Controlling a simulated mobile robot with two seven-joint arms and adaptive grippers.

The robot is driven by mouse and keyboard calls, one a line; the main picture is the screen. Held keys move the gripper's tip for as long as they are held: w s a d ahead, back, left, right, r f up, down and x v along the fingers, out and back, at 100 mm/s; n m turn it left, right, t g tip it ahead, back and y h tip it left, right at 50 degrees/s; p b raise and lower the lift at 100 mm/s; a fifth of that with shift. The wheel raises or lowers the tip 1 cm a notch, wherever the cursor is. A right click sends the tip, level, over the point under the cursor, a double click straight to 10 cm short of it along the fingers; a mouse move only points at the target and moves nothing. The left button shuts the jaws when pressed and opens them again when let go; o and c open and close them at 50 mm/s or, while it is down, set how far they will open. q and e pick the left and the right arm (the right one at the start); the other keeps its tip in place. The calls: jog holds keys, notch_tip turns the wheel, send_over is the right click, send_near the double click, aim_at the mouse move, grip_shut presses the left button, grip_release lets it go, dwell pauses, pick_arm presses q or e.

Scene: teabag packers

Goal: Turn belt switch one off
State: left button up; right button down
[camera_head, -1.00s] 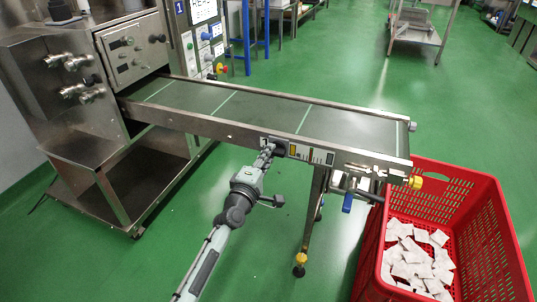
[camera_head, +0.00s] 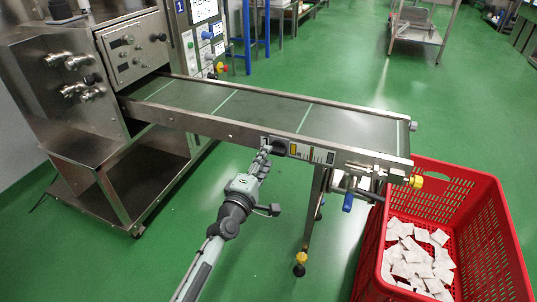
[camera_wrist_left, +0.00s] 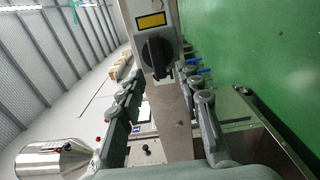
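The belt switch is a black rotary knob (camera_head: 278,147) on the side rail of the conveyor belt, left of a yellow label. In the left wrist view the knob (camera_wrist_left: 157,58) shows ahead of the fingertips. Its raised handle lies roughly along the rail there, beside the yellow label (camera_wrist_left: 151,20). My left gripper (camera_head: 264,152) is just left of and below the knob in the head view. In the left wrist view my left gripper (camera_wrist_left: 163,78) has its fingers spread, with nothing held between them. Contact with the knob does not show. My right gripper is not in view.
The conveyor belt (camera_head: 255,110) runs from a steel machine (camera_head: 60,110) at the left to a red crate (camera_head: 510,240) holding white teabags (camera_head: 412,262). A yellow-capped knob (camera_head: 416,181) and a blue handle (camera_head: 348,202) sit near the belt's right end.

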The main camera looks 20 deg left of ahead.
pick_arm(q)
jog(key=s, duration=0.9)
jog(key=shift+a, duration=0.2)
